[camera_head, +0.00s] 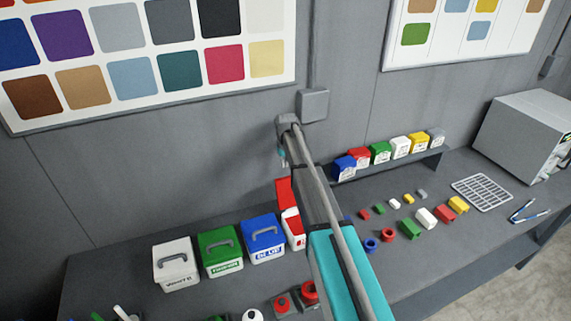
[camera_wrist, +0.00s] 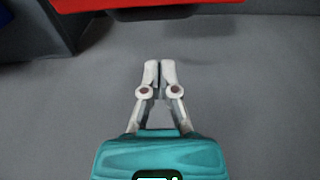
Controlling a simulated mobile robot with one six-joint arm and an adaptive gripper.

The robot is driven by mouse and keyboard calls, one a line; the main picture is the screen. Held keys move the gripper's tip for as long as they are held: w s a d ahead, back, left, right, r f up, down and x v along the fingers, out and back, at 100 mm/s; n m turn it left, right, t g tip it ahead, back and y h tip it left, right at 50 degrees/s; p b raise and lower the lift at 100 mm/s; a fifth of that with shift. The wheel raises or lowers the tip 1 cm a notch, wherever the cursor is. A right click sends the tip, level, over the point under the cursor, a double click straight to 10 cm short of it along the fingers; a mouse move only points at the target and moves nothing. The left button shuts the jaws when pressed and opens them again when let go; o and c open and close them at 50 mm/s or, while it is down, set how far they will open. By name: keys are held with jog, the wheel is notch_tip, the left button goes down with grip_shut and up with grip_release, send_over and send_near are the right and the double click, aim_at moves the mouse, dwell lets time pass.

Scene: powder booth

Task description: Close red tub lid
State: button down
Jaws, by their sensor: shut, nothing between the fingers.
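The red tub (camera_head: 296,241) stands at the right end of the row of tubs, partly hidden behind my arm in the head view. Its red lid (camera_head: 284,191) appears raised at the back of the tub, but my arm covers much of it. In the wrist view, red parts (camera_wrist: 172,14) cross the top edge, cut off by the frame; I cannot tell there which is lid and which is tub. My gripper (camera_wrist: 160,72) is shut and empty, with its fingertips below those red parts in the picture and apart from them.
Blue (camera_head: 263,237), green (camera_head: 220,250) and white (camera_head: 176,263) tubs with handled lids stand left of the red tub. A shelf (camera_head: 392,165) holds several small coloured containers. Small coloured blocks, a wire rack (camera_head: 482,192) and a grey box-shaped appliance (camera_head: 527,135) are to the right.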

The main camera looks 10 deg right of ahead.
jog(key=shift+s+d+f+b, duration=0.15)
jog(key=shift+s+f+b, duration=0.35)
jog(key=shift+s, duration=0.4)
jog(key=shift+s+d+f+b, duration=0.15)
jog(key=shift+s+f+b, duration=0.15)
jog(key=shift+s+f, duration=0.45)
jog(key=shift+s+r, duration=0.15)
jog(key=shift+s+d, duration=0.1)
jog(key=shift+d, duration=0.2)
